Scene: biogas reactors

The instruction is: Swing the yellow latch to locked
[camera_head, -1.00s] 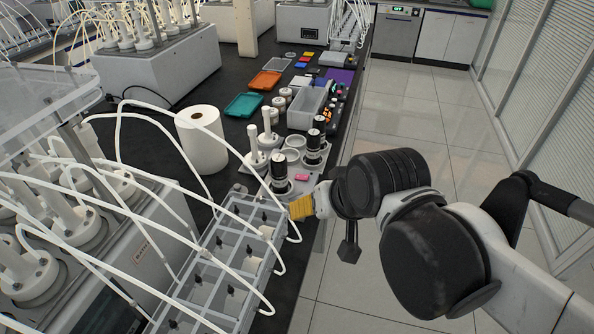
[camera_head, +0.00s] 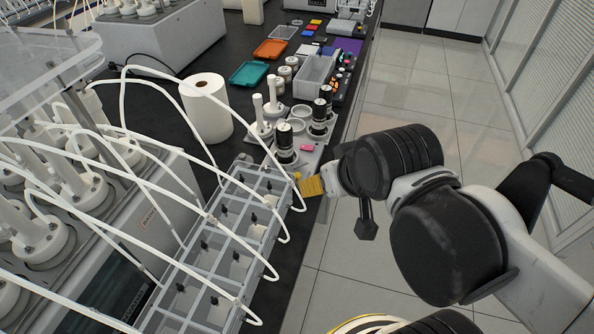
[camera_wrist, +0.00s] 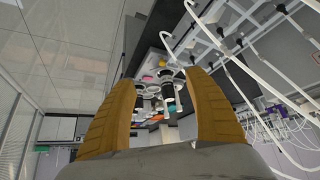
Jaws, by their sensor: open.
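The clear rack (camera_head: 238,200) with white tubes looping over it lies left of my gripper. Black-topped bottles (camera_head: 284,140) and a pink item (camera_head: 307,147) stand just beyond. A paper roll (camera_head: 206,108) stands farther left. The floor on the right is clear.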

